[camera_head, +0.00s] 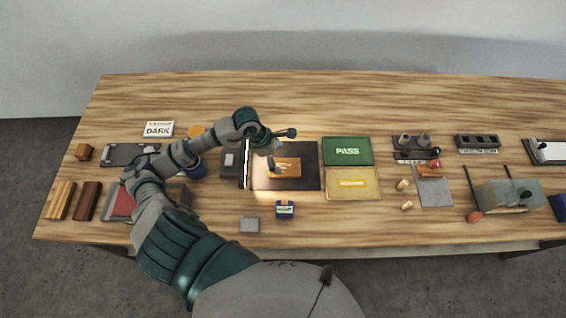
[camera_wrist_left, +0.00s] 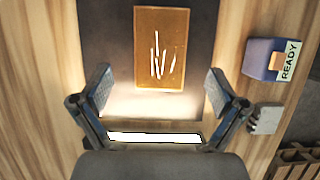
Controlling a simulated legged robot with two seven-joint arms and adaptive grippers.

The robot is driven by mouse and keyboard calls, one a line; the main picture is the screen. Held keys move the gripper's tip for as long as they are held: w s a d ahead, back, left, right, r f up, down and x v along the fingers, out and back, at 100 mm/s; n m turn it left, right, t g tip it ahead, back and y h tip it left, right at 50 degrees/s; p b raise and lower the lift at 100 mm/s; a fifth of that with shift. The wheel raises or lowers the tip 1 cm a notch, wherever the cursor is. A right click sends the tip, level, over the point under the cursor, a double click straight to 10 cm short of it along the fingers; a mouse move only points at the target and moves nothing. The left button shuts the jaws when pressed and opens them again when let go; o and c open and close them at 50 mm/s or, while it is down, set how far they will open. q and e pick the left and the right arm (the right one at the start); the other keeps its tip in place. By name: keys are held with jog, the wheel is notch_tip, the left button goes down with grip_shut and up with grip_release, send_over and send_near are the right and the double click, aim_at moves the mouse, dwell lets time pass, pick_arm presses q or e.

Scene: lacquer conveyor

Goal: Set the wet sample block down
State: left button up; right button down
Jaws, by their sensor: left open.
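The sample block (camera_head: 287,170) is a flat, glossy orange-brown slab lying on a dark mat (camera_head: 312,182) near the middle of the table. In the left wrist view the block (camera_wrist_left: 161,30) shows white streaks like reflections on its top. My left gripper (camera_head: 281,146) is over the mat by the block. In the left wrist view my left gripper (camera_wrist_left: 156,88) is open and empty, its fingers wide apart with the block beyond the gap. A dark part of the gripper covers a bit of the block in the head view. My right gripper is not in view.
A lit bar (camera_head: 246,163) stands at the mat's left edge. Green PASS (camera_head: 348,151) and yellow (camera_head: 352,184) pads lie to the right. A blue READY box (camera_head: 285,209) and grey block (camera_head: 249,225) sit in front. My left arm crosses over a red pad (camera_head: 122,202).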

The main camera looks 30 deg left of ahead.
pick_arm(q)
jog(key=v, duration=0.6)
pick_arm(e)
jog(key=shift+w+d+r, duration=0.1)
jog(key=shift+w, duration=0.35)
pick_arm(q)
jog(key=shift+r, duration=0.15)
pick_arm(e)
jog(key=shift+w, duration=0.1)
